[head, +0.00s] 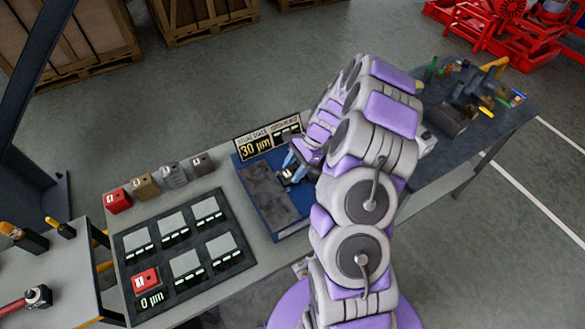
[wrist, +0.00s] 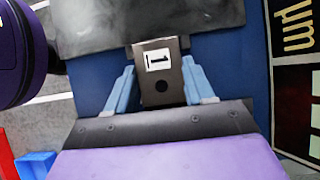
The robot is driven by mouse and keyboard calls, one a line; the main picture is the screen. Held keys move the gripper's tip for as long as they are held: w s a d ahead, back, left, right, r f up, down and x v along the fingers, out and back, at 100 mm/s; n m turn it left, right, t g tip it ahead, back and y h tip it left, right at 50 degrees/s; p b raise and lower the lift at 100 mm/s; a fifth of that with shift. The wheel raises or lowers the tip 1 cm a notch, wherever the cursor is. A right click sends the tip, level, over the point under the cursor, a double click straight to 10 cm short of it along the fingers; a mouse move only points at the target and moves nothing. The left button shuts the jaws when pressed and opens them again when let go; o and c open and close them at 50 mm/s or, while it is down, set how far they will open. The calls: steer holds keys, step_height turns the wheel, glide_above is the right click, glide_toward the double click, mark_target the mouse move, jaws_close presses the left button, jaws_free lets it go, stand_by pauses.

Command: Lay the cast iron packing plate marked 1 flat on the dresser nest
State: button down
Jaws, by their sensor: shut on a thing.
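My gripper (head: 292,172) reaches down over the blue tray on the bench, its pale blue fingers closed on a dark block. In the wrist view the block is a dark iron plate (wrist: 162,88) with a white label marked 1 and a round dark hole, held between the two fingers (wrist: 160,72). The blue tray (head: 293,231), which I take for the dresser nest, carries a mottled dark grey slab (head: 265,193). In the wrist view the slab (wrist: 150,22) lies just beyond the plate. I cannot tell whether they touch.
A display (head: 268,141) reading 30 µm stands behind the tray. Red (head: 118,202), gold (head: 146,187), silver (head: 174,176) and brown-grey (head: 202,163) blocks line the bench's back edge. A dark panel (head: 185,243) with several pads holds a red block (head: 146,281) marked 1.

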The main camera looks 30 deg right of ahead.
steer(key=shift+a+r, duration=0.1)
steer(key=shift+a, duration=0.25)
steer(key=shift+d, duration=1)
steer(key=shift+a, duration=0.55)
steer(key=shift+f, duration=0.3)
steer(key=c, duration=0.8)
jaws_free()
steer(key=shift+d, duration=0.1)
steer(key=o, duration=0.5)
steer(key=shift+d, duration=0.3)
steer(key=shift+a, duration=0.15)
